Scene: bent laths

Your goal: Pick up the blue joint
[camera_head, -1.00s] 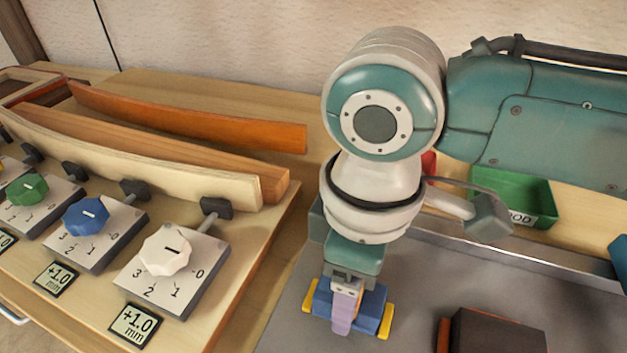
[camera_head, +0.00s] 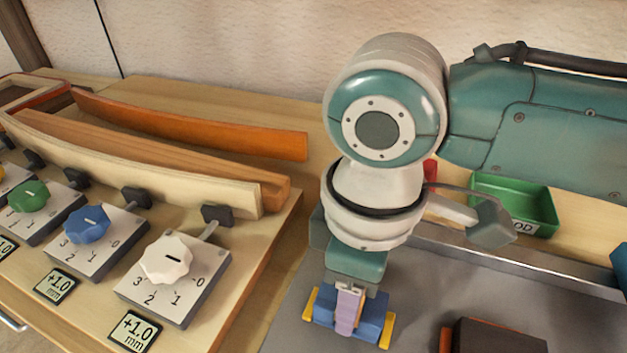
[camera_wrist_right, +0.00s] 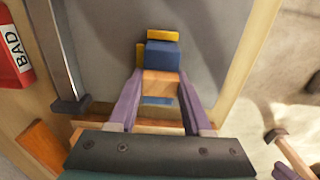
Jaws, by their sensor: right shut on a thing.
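The blue joint (camera_head: 371,311) is a small blue block with yellow end pieces, at the bottom centre of the head view over the grey mat. It also shows in the right wrist view (camera_wrist_right: 162,55), with a wood-coloured part in its middle. My right gripper (camera_head: 347,316) points down with its purple fingers on the joint. In the right wrist view the fingers (camera_wrist_right: 158,97) are shut on either side of the wood-coloured part. I cannot tell whether the joint touches the mat. My left gripper is not in view.
A green tray (camera_head: 547,213) stands at the right behind a metal rail. A red box marked BAD (camera_wrist_right: 14,60) is at the wrist view's left. A dark block (camera_head: 500,337) lies right of the gripper. Bent laths (camera_head: 190,125) and dial blocks (camera_head: 172,290) fill the left.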

